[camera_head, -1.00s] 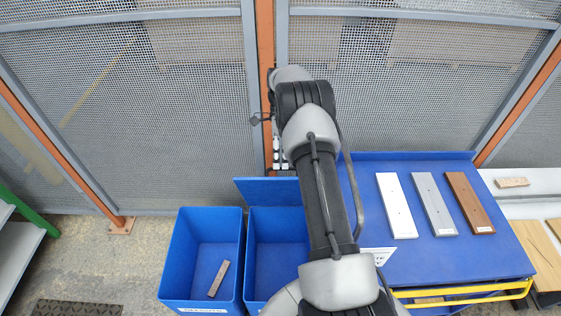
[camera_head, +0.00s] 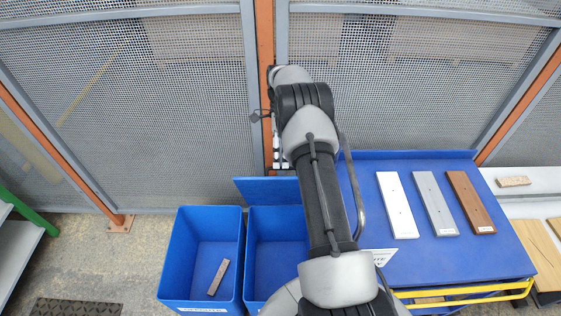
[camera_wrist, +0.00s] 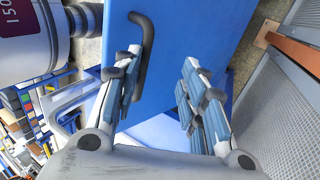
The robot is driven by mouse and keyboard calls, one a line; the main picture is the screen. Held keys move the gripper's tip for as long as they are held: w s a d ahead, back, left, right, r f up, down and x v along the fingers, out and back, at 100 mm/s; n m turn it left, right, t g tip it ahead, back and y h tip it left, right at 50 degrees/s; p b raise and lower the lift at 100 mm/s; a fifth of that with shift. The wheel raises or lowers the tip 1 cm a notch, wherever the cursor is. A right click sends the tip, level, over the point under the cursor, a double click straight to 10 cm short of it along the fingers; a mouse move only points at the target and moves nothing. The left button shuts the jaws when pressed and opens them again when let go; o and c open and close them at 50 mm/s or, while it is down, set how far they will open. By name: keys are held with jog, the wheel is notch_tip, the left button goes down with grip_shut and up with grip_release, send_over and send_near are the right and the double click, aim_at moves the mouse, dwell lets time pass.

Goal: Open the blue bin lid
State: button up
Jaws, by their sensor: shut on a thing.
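The blue bin lid (camera_head: 268,190) stands raised along the back edge of the right blue bin (camera_head: 262,211), whose inside is partly visible. My arm covers the right part of this bin and of the lid. In the wrist view the lid (camera_wrist: 195,25) is a flat blue panel with a dark curved handle (camera_wrist: 147,40). The head view does not show the fingers clearly.
A left blue bin (camera_head: 176,262) stands open with a small brown board (camera_head: 218,277) inside. A blue table (camera_head: 385,180) to the right holds a white board (camera_head: 397,204), a grey board (camera_head: 436,204) and a brown board (camera_head: 470,203). Mesh fencing (camera_head: 140,120) stands close behind.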

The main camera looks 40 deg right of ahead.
jog(key=v, duration=0.5)
jog(key=shift+r, duration=0.4)
